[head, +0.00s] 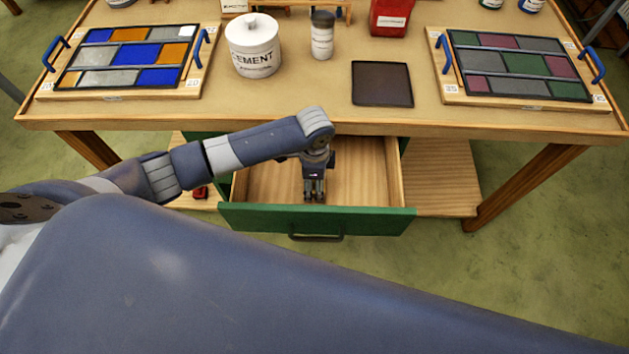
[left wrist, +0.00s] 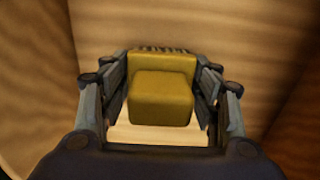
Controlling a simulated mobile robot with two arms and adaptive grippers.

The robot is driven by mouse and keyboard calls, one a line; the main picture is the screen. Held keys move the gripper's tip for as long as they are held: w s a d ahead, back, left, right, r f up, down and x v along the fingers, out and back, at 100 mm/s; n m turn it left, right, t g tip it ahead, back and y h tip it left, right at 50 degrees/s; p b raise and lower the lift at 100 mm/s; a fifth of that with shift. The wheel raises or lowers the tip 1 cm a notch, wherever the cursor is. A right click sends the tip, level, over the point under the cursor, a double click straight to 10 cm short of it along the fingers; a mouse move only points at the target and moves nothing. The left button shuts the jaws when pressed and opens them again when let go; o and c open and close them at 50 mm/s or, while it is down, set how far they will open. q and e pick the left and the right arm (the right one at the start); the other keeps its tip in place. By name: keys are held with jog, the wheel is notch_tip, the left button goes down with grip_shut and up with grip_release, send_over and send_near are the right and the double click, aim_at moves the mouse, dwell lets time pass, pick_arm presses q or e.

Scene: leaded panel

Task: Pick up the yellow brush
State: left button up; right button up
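The yellow brush (left wrist: 162,98) shows in the left wrist view as a blocky yellow body with a row of bristles along its far edge. It sits between the two fingers of my left gripper (left wrist: 162,88), which appear to press on its sides. In the head view my left gripper (head: 314,196) points down into the open drawer (head: 265,185), with its fingers close together. The brush cannot be made out there. The drawer floor shows below the brush in the wrist view; whether they touch is unclear. My right gripper is not in view.
The drawer's green front (head: 375,222) stands out below the table edge. On the table (head: 300,105) are a cement tub (head: 253,48), a grey jar (head: 322,38), a dark square plate (head: 382,84), a red bag (head: 390,17) and two leaded panels on trays with blue handles.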

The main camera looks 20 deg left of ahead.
pick_arm(q)
jog(key=c, duration=0.6)
jog(key=shift+o, duration=0.2)
jog(key=shift+r, duration=0.1)
notch_tip(320, 180, up, 10)
jog(key=shift+f, duration=0.1)
jog(key=o, duration=0.3)
